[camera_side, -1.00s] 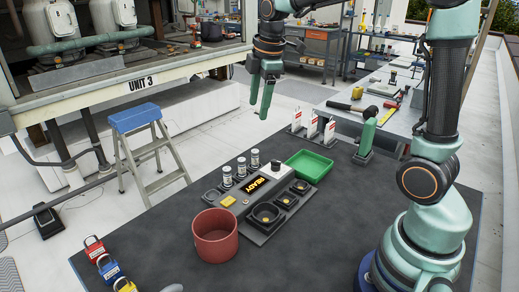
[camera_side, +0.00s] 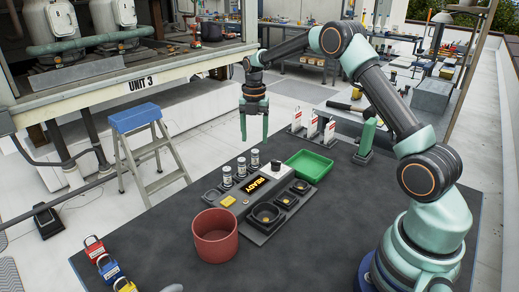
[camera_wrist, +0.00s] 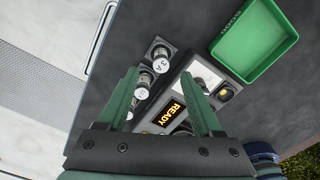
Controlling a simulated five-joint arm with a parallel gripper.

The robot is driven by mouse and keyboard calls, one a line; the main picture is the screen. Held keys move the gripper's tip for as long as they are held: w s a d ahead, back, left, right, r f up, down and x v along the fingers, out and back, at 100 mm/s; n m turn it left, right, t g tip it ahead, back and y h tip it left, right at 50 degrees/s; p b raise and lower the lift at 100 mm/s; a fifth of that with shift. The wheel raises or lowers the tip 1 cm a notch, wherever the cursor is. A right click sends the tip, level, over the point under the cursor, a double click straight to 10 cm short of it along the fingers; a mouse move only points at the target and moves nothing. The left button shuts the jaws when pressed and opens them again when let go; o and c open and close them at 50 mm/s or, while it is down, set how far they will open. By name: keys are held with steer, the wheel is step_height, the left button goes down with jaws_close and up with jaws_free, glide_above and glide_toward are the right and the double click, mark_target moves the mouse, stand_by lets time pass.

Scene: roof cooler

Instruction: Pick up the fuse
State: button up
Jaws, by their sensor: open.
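Several small white cylindrical fuses with dark ends (camera_side: 241,167) stand in a row at the left back of a grey panel (camera_side: 262,232) on the dark table. In the wrist view the fuses (camera_wrist: 161,53) show from above, one marked "3 A", partly hidden behind my left finger. My gripper (camera_side: 254,137) hangs pointing down above and behind the fuse row.
A green tray (camera_side: 325,168) lies behind right, a red pot (camera_side: 215,250) in front left.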

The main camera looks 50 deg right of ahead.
mark_target(255, 151)
steer(key=shift+s+a+f, duration=0.1)
steer(key=shift+s+f, duration=0.05)
steer(key=shift+f, duration=3.8)
jaws_close()
